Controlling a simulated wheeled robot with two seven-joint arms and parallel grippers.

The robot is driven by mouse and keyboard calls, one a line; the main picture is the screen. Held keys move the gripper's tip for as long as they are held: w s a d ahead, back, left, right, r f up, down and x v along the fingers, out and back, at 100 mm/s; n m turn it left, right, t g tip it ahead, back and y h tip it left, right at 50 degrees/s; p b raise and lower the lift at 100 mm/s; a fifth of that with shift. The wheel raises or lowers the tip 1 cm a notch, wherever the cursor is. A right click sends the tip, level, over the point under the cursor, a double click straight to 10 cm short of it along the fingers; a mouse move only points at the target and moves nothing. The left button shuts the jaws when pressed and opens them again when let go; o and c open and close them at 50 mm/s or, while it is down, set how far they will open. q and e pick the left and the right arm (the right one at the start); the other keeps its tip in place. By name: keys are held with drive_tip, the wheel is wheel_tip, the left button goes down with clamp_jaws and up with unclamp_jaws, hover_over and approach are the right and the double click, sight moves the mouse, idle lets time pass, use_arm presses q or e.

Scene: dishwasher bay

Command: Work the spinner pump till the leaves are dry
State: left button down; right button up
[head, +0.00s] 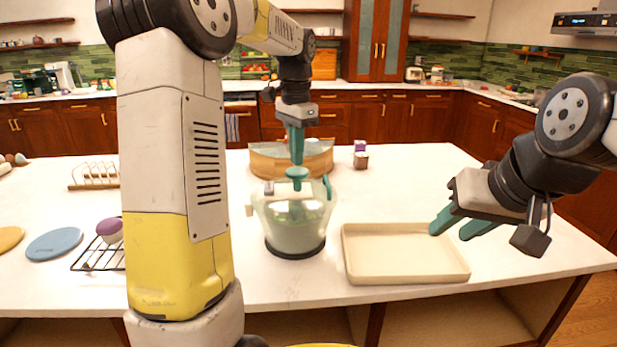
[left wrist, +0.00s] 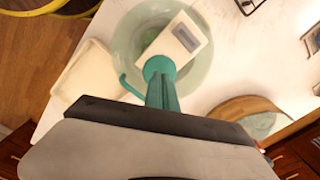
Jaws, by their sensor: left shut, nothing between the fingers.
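The salad spinner (head: 292,222) stands upright on the white counter, a clear bowl with green leaves dimly visible inside and a dark base. Its teal pump knob (head: 297,173) sticks up from the middle of the lid. My left gripper (head: 297,160) points straight down with its teal fingers shut and empty, right above the knob; I cannot tell whether they touch. In the left wrist view the finger tips (left wrist: 160,72) overlap the knob above the spinner bowl (left wrist: 128,38). My right gripper (head: 458,228) is open and empty above the right end of the cream tray.
The cream tray (head: 404,278) lies right of the spinner. A wooden-rimmed bin (head: 262,164) stands behind it, with a small jar (head: 361,160) to its right. At left are a wire rack (head: 98,258), a blue disc (head: 55,244) and a toast rack (head: 95,176). The counter's right side is clear.

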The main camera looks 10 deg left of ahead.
idle(0.4)
use_arm(q)
wheel_tip(320, 180, up, 6)
idle(0.6)
drive_tip(key=s+d+f+n+t+h, duration=0.1)
drive_tip(key=s+f+n+t, duration=0.2)
drive_tip(key=s, duration=0.9)
drive_tip(key=s+d+f+n+t+h, duration=0.1)
drive_tip(key=s+f+n+t, duration=0.2)
drive_tip(key=s, duration=0.9)
drive_tip(key=shift+s+n, duration=0.15)
drive_tip(key=shift+n, duration=0.95)
drive_tip(key=shift+d+f, duration=0.1)
